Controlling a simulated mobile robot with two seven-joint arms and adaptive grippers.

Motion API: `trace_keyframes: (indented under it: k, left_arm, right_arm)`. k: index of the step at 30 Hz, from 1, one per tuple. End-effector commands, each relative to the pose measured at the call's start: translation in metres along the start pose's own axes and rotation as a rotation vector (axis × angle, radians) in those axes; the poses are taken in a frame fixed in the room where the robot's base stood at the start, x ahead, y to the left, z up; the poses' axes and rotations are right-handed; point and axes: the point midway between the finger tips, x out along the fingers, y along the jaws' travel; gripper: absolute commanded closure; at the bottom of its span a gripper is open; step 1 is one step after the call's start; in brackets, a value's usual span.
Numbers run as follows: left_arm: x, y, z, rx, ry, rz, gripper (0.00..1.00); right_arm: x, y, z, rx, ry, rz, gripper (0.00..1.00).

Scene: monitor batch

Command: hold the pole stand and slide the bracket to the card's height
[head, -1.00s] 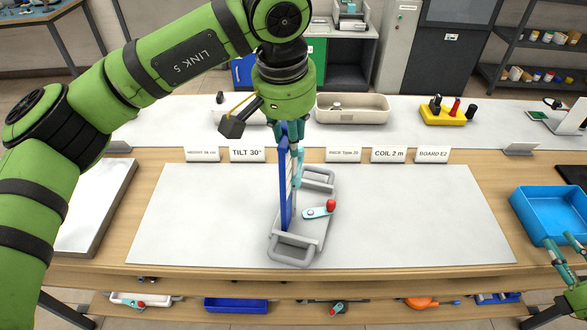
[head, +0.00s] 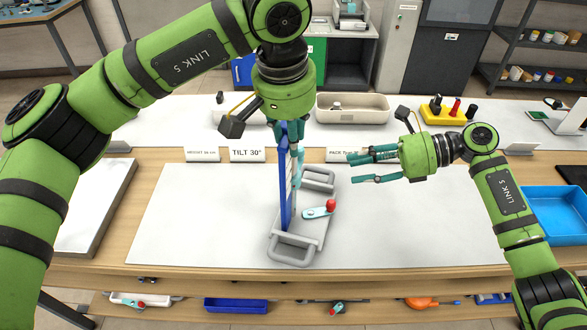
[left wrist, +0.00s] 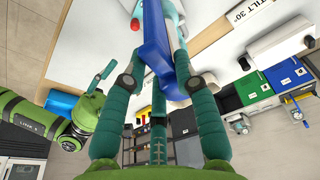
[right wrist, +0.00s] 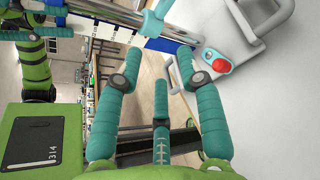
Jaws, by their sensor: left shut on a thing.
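The pole stand has a grey base (head: 292,252) with two loop handles, an upright pole and a blue scale plate (head: 285,190). My left gripper (head: 285,138) is shut on the upper part of the stand; its fingers partly hide the pole top. A teal piece on the pole, seemingly the bracket (right wrist: 152,22), shows in the right wrist view. A teal lever with a red knob (head: 331,205) sits low on the base. My right gripper (head: 356,169) is open and empty, right of the pole, fingers towards it. The height card (head: 202,155) stands behind the mat; its digits are hard to read.
The pale mat (head: 200,215) is clear around the stand. Behind it stand a TILT 30° card (head: 247,155) and a partly hidden PACK card (head: 341,155).

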Motion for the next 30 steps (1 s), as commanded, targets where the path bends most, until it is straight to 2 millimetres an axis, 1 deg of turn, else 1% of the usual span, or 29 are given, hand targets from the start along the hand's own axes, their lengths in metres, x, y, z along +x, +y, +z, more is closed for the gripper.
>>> trace_keyframes:
  k: [1, 4, 6, 9, 12, 15, 20, 30]
  left_arm:
    - [-0.001, 0.000, -0.001, 0.000, 0.003, 0.001, 1.00]
    - [-0.001, 0.000, -0.001, 0.000, 0.003, 0.001, 1.00]
    - [-0.001, 0.000, -0.001, 0.000, 0.003, 0.001, 1.00]
    - [-0.001, 0.000, -0.001, 0.000, 0.003, 0.001, 1.00]
    - [-0.001, 0.000, -0.001, 0.000, 0.003, 0.001, 1.00]
    - [-0.001, 0.000, -0.001, 0.000, 0.003, 0.001, 1.00]
    - [-0.001, 0.000, -0.001, 0.000, 0.003, 0.001, 1.00]
    - [-0.001, 0.000, -0.001, 0.000, 0.003, 0.001, 1.00]
  right_arm:
    - [0.009, 0.005, 0.018, -0.061, 0.076, -0.030, 0.62]
    - [0.023, 0.008, 0.040, -0.154, 0.226, -0.114, 0.62]
    - [0.036, 0.010, 0.051, -0.207, 0.317, -0.153, 0.62]
    - [0.047, 0.012, 0.067, -0.277, 0.425, -0.221, 0.62]
    - [0.052, 0.013, 0.079, -0.330, 0.501, -0.282, 0.62]
    - [0.054, 0.013, 0.086, -0.363, 0.547, -0.325, 0.62]
    - [0.059, 0.011, 0.088, -0.379, 0.573, -0.348, 0.62]
    - [0.091, -0.005, 0.070, -0.377, 0.570, -0.346, 0.62]
